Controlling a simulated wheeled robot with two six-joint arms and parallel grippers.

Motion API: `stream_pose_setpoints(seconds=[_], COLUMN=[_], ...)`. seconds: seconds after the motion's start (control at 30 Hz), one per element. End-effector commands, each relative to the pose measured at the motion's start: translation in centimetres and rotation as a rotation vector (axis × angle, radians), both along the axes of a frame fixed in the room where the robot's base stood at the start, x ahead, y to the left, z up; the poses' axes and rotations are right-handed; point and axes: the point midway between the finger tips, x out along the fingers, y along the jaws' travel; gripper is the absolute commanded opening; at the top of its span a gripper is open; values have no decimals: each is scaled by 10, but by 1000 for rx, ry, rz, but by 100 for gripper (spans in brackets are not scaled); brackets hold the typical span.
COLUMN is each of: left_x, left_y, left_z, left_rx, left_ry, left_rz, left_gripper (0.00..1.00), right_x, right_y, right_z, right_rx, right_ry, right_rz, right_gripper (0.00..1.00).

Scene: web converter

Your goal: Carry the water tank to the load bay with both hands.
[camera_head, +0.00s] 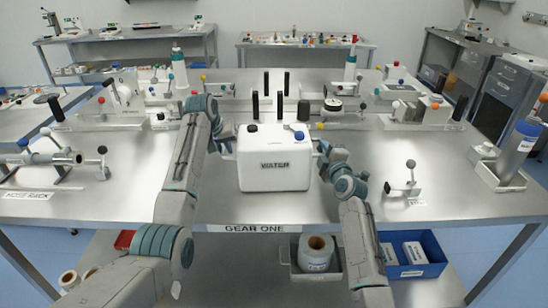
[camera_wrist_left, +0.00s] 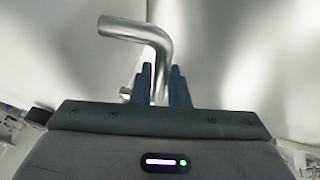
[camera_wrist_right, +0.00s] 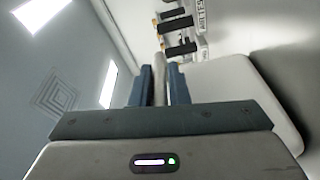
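The white water tank (camera_head: 275,178), labelled WATER, is upright over the front middle of the table. I cannot tell whether the tank touches the table. I cannot identify the load bay.
The metal table (camera_head: 330,205) has a GEAR ONE label (camera_head: 254,228) on its front edge. Black posts (camera_head: 266,85) and fixtures stand behind the tank. A knobbed lever (camera_head: 410,180) is to the right.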

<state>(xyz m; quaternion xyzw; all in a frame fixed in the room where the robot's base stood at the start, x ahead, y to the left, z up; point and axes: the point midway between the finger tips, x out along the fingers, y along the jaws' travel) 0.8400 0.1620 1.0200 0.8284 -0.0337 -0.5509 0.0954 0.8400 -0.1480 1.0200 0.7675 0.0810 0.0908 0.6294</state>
Motion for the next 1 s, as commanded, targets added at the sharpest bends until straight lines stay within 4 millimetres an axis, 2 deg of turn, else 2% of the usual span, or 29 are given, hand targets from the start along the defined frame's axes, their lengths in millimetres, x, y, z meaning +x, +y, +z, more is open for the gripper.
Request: stream_pose_setpoints(seconds=[0.03, 0.07, 1.0], left_x=[0, 0, 0], left_y=[0, 0, 1], left_z=[0, 0, 0], left_rx=[0, 0, 1], left_ry=[0, 0, 0], left_rz=[0, 0, 0], left_gripper=[4, 0, 0], right_x=[0, 0, 0], right_y=[0, 0, 0], right_z=[0, 0, -1], right_rx=[0, 0, 1], right_ry=[0, 0, 3], right_rz=[0, 0, 1], right_gripper=[5, 0, 0])
